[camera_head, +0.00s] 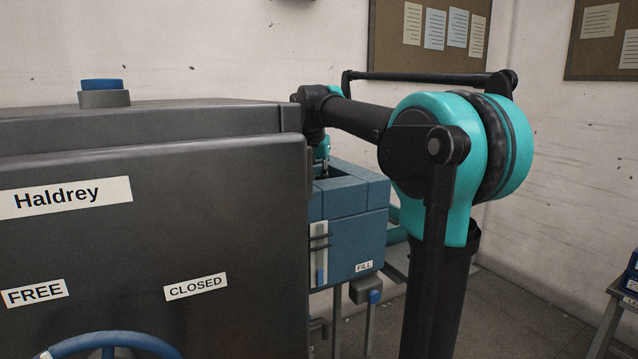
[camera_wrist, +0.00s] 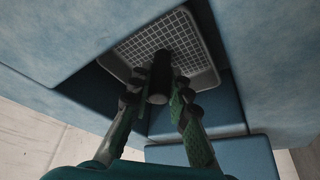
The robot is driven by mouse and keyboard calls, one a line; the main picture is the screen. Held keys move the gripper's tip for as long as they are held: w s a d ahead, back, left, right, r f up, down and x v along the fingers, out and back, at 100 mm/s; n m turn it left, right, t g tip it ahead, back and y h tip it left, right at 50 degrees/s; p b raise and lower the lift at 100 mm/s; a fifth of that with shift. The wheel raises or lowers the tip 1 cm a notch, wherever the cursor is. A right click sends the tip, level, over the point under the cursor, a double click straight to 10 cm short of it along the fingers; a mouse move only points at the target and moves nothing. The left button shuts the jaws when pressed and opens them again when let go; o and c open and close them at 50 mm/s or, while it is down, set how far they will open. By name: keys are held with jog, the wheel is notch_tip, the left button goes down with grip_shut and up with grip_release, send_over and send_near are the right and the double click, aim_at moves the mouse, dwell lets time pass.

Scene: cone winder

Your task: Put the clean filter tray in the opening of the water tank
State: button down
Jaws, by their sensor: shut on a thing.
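The filter tray (camera_wrist: 204,58) is a light grey frame with a grid mesh and a dark upright post as its handle. My gripper (camera_wrist: 162,82) is shut on that handle, one finger on each side. The blue water tank (camera_head: 362,235) stands right of the dark machine. Its opening shows as a dark gap (camera_head: 334,172) on top, with my gripper over it. In the wrist view the tray is at the opening, between blue tank walls (camera_wrist: 60,42), with a dark gap beside it. I cannot tell its depth or whether it rests on anything. The head view hides the tray.
The dark Haldrey cabinet (camera_head: 150,230) fills the left and partly hides the tank and my gripper. A blue handwheel (camera_head: 110,343) is on its front. A valve with a blue knob (camera_head: 374,296) hangs below the tank. A small table (camera_head: 622,300) stands at far right.

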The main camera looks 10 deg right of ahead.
jog(key=shift+f, duration=0.1)
jog(key=c, duration=1.4)
grip_release()
jog(key=shift+c, duration=0.2)
jog(key=v, duration=1.2)
